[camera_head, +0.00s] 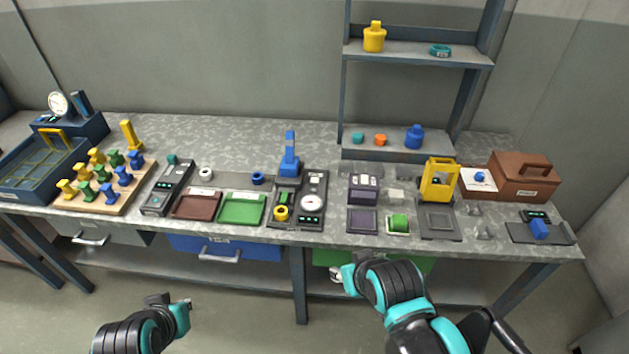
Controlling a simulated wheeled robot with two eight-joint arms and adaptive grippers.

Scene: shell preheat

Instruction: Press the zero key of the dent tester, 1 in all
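A dark tester unit (312,205) with a round white dial, a small green display and a blue lever press (289,165) beside it stands at the middle of the bench. It looks like the dent tester, but its labels are too small to read and I cannot make out which key is zero. My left gripper (172,303) is low at the left, in front of the bench and apart from everything. My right gripper (352,272) is in front of the bench edge, right of the tester and below the bench top. Neither visibly holds anything; finger openings are unclear.
Left of the tester are a green tray (242,222), a brown tray (196,217) and a black instrument (166,187). Right of it stand a purple box (364,182) and a yellow frame press (438,180). A shelf (420,53) rises behind. The floor in front is clear.

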